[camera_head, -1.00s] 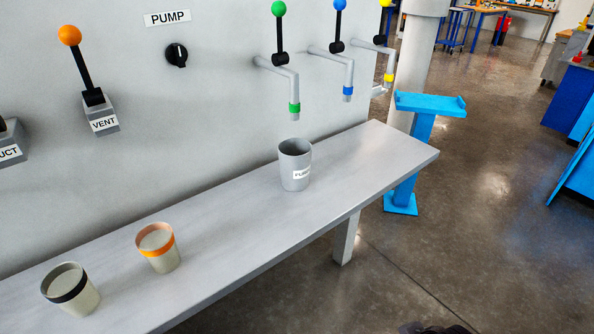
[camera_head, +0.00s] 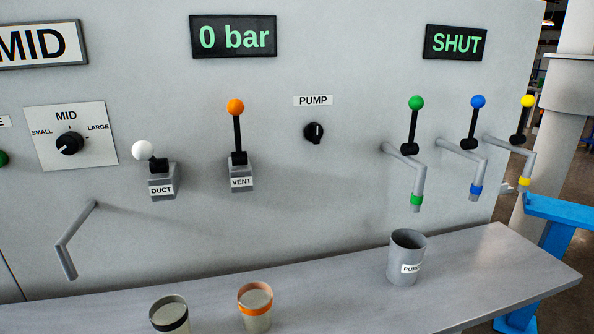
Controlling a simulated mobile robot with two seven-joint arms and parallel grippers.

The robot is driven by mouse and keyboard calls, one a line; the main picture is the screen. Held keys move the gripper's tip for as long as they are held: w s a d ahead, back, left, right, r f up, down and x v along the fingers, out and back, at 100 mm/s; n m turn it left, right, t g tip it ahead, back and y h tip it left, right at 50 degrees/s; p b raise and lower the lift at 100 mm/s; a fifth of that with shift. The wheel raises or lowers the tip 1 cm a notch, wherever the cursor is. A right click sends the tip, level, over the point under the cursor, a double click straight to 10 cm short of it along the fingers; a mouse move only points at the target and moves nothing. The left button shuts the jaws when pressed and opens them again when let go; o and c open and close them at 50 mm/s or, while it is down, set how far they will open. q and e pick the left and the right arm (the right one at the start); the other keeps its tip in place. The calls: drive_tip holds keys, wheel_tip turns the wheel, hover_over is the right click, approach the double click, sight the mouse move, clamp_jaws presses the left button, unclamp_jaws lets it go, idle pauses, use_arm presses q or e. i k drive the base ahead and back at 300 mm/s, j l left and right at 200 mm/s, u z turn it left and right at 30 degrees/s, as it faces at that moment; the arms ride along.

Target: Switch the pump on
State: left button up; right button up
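The pump switch (camera_head: 313,133) is a black rotary knob on the grey wall panel, under a white label reading PUMP (camera_head: 313,100). Its white pointer mark looks about upright. A dark display (camera_head: 233,36) above it to the left reads 0 bar in green. Neither of my grippers shows in the head view.
Left of the knob are the vent lever (camera_head: 237,135) with an orange ball and the duct lever (camera_head: 150,158) with a white ball. Right of it are taps with green (camera_head: 416,103), blue and yellow balls. Cups stand on the grey shelf (camera_head: 330,295) below. A display (camera_head: 456,43) reads SHUT.

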sight(314, 132)
drive_tip(key=l+u, duration=0.1)
drive_tip(key=u, duration=0.25)
drive_tip(key=l+u, duration=0.1)
drive_tip(key=u, duration=0.3)
drive_tip(key=l+u, duration=0.3)
drive_tip(key=k+l+u, duration=0.1)
drive_tip(key=l+u, duration=0.2)
drive_tip(key=l, duration=0.25)
drive_tip(key=k+l+u, duration=0.15)
drive_tip(key=l, duration=0.3)
drive_tip(key=k+l+u, duration=0.1)
drive_tip(key=l, duration=0.3)
drive_tip(key=k+l, duration=0.15)
drive_tip(key=l, duration=0.25)
drive_tip(key=k+l, duration=0.1)
drive_tip(key=l, duration=0.25)
drive_tip(key=k+l, duration=0.15)
drive_tip(key=l, duration=0.25)
drive_tip(key=k+l, duration=0.1)
drive_tip(key=l, duration=0.25)
drive_tip(key=u, duration=0.05)
